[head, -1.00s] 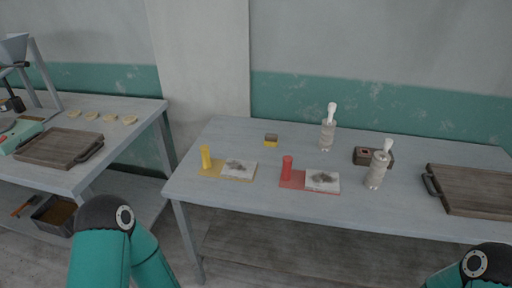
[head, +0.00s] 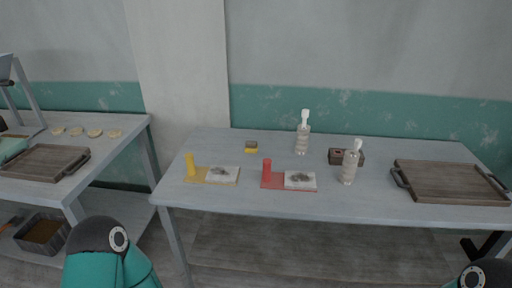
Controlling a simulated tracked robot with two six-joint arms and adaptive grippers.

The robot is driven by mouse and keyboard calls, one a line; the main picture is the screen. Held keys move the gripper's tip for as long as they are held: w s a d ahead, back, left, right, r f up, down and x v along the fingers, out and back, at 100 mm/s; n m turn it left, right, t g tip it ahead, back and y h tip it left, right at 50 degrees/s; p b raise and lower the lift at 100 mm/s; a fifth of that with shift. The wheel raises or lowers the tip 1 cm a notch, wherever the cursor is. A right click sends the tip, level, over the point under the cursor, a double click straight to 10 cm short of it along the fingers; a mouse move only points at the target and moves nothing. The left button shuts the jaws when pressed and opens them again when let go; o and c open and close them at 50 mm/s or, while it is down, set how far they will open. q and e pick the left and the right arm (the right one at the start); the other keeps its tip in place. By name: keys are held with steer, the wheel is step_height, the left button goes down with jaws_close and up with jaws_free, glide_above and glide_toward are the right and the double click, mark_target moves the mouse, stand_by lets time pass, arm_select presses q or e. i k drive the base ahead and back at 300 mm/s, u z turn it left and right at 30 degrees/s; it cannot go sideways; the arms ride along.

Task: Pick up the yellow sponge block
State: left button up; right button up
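The yellow sponge block (head: 252,148) lies on the right-hand table (head: 375,204), towards its back left. Its top is grey-brown and its lower part is yellow. It stands apart from the other things, behind and between the yellow mat and the red mat. Only teal and dark links of my two arms show at the bottom left and bottom right edges. Neither gripper is in view.
A yellow mat (head: 194,179) and a red mat (head: 272,183) each hold a cylinder and a white tile with grey trimmings. Two pale bottles (head: 302,142) (head: 350,166), a brown box (head: 337,159) and a wooden tray (head: 450,182) stand further right. The table's front left is clear.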

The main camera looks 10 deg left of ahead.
mark_target(251, 146)
steer(key=i, duration=0.9)
steer(key=u, duration=0.05)
